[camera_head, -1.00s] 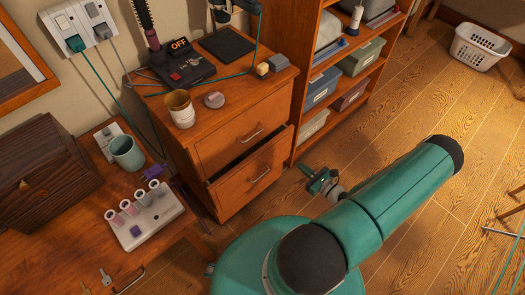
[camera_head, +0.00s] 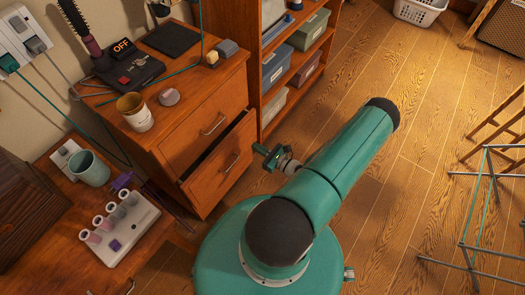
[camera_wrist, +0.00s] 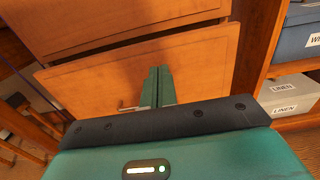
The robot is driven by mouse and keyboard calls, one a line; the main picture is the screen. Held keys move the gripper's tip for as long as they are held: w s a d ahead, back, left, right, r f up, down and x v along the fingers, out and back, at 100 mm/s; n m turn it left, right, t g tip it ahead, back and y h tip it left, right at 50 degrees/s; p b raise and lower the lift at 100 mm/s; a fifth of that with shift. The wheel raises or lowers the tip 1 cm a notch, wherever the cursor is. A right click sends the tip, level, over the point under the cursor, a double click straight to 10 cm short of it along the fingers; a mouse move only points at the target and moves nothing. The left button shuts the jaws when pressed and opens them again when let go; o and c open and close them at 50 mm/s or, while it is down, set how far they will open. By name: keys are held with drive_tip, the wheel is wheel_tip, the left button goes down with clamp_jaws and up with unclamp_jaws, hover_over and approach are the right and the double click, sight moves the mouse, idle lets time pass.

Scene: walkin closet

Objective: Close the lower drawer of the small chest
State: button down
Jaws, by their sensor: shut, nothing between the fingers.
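The small wooden chest (camera_head: 168,112) stands left of centre in the head view, with two drawers. Its lower drawer (camera_head: 209,181) sticks out a little, with a dark gap along its top edge. The upper drawer (camera_head: 187,133) looks flush. My gripper (camera_head: 265,152) is just right of the lower drawer's front.
An open shelf unit (camera_head: 268,90) with storage boxes stands right of the chest. A table (camera_head: 45,225) with a cup and rack is at left. A metal folding rack (camera_head: 470,215) stands on the right. Wooden floor (camera_head: 385,205) is open between.

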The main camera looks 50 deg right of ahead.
sight(235, 134)
drive_tip(key=w, duration=0.8)
drive_tip(key=shift+w+a, duration=0.15)
drive_tip(key=shift+w, duration=0.15)
drive_tip(key=shift+w, duration=0.1)
drive_tip(key=w, duration=0.3)
drive_tip(key=shift+w+a, duration=0.1)
drive_tip(key=shift+w, duration=0.2)
drive_tip(key=shift+w+r, duration=0.1)
drive_tip(key=shift+w, duration=0.45)
